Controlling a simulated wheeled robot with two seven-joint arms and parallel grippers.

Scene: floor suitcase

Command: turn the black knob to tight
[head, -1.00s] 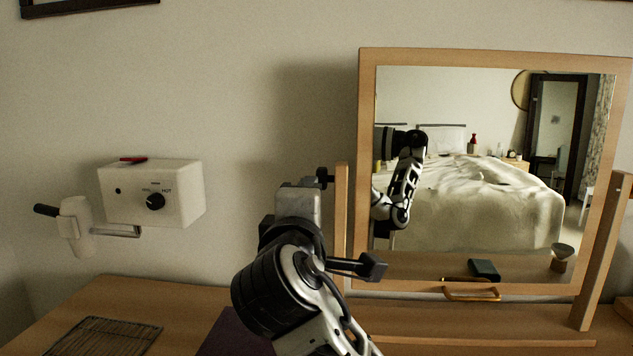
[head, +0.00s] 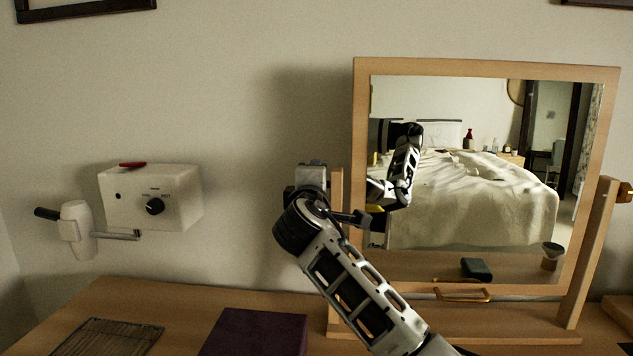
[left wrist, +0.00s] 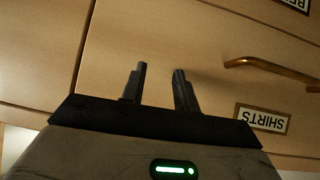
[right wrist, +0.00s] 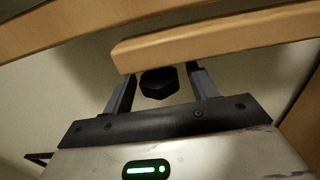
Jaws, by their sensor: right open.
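A black faceted knob (right wrist: 159,83) shows in the right wrist view beside a wooden bar of the mirror stand. My right gripper (right wrist: 162,72) is open, with one finger on each side of the knob; I cannot tell whether they touch it. In the head view my right arm reaches to the left post (head: 337,200) of the mirror stand, and its hand hides the knob there. A smaller black dial (head: 155,206) is on the white wall box. My left gripper (left wrist: 160,70) is open and empty in front of drawer fronts, outside the head view.
The mirror (head: 470,180) stands in a wooden frame on the dresser. A dark purple box (head: 255,335) and a wire rack (head: 108,338) lie on the top at the left. The white wall box (head: 185,195) holds a hair dryer (head: 78,230). A drawer handle (left wrist: 270,70) is near my left gripper.

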